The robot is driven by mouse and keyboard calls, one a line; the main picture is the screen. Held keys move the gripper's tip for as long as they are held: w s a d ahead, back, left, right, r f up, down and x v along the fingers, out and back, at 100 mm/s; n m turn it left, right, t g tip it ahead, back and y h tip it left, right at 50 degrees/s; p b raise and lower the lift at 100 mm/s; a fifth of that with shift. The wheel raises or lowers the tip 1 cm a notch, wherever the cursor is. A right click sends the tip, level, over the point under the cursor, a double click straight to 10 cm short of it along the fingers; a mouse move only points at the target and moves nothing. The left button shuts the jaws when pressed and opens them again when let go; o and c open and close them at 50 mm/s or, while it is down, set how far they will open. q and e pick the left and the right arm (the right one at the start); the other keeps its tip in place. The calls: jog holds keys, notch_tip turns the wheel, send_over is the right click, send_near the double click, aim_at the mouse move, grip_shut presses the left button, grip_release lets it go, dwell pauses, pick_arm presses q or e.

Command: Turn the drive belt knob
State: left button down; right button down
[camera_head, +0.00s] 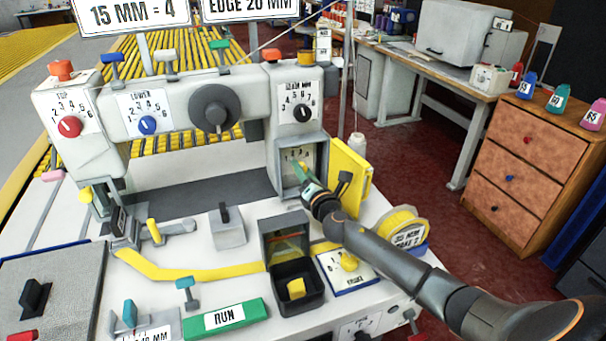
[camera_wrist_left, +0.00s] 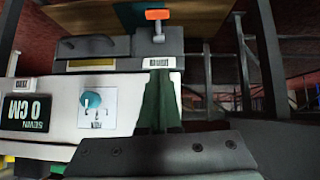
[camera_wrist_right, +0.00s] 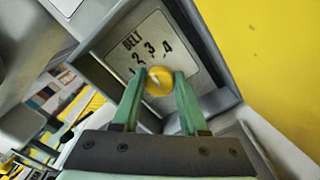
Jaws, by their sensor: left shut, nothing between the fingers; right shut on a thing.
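The drive belt knob (camera_wrist_right: 158,81) is a small yellow knob on a pale plate (camera_wrist_right: 135,50) marked BELT with numbers 1 to 4. The plate sits in a recessed grey box, which shows in the head view (camera_head: 284,168) on the machine's right column. My right gripper (camera_wrist_right: 156,88) has green fingers on both sides of the knob and is shut on it. In the head view my right gripper (camera_head: 304,176) reaches into the box and hides the knob. My left gripper (camera_wrist_left: 158,100) is shut and empty in the left wrist view; I do not make it out in the head view.
An open yellow door (camera_head: 347,172) stands right of the box, close to my right wrist. A teal knob (camera_wrist_left: 93,101) is near my left gripper.

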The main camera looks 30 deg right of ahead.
jog(key=shift+m, duration=0.8)
jog(key=shift+d, duration=0.1)
jog(key=c, duration=0.8)
grip_release()
jog(key=o, duration=0.4)
jog(key=shift+c, duration=0.2)
jog(key=shift+s, duration=0.1)
jog(key=v, duration=1.2)
jog(key=shift+s, duration=0.1)
jog(key=shift+r, duration=0.1)
